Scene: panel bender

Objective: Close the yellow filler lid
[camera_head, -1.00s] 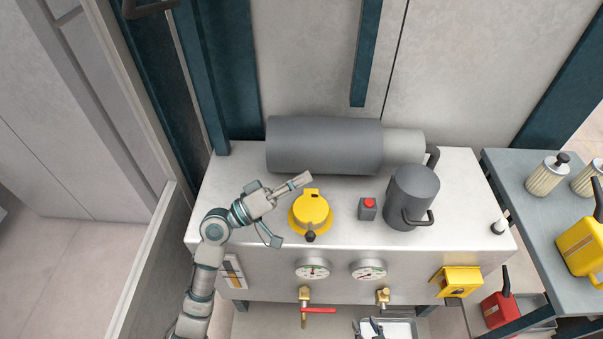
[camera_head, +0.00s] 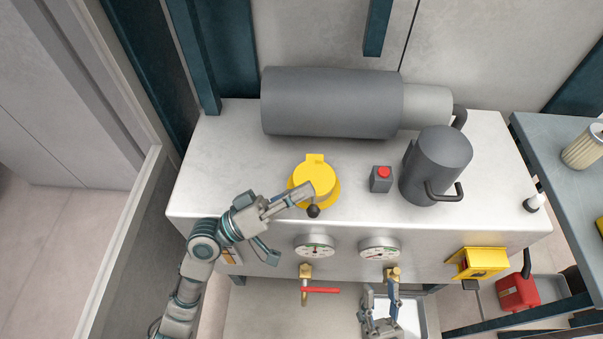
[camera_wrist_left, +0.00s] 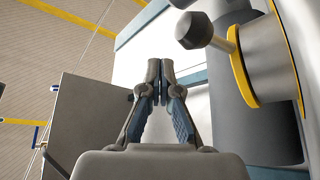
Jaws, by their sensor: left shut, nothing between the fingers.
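The yellow filler lid (camera_head: 322,174) is on the machine's top, with a tab at its back and a dark ball knob (camera_head: 313,211) at its front edge. From above it looks flat over its round base; I cannot tell whether it is fully down. My left gripper (camera_head: 305,191) is shut and empty, its tips over the lid's front left part, close to the knob; contact is unclear. In the left wrist view, the shut fingertips (camera_wrist_left: 160,72) are left of the yellow rim (camera_wrist_left: 241,70) and the knob (camera_wrist_left: 194,30). My right gripper (camera_head: 380,289) looks open and empty, low in front of the machine.
A large grey cylinder (camera_head: 330,103) lies behind the lid. A red-button box (camera_head: 381,179) and a grey can (camera_head: 436,167) stand to the right. Gauges (camera_head: 315,248) and a red-handled valve (camera_head: 320,290) are on the front. The top left of the lid is clear.

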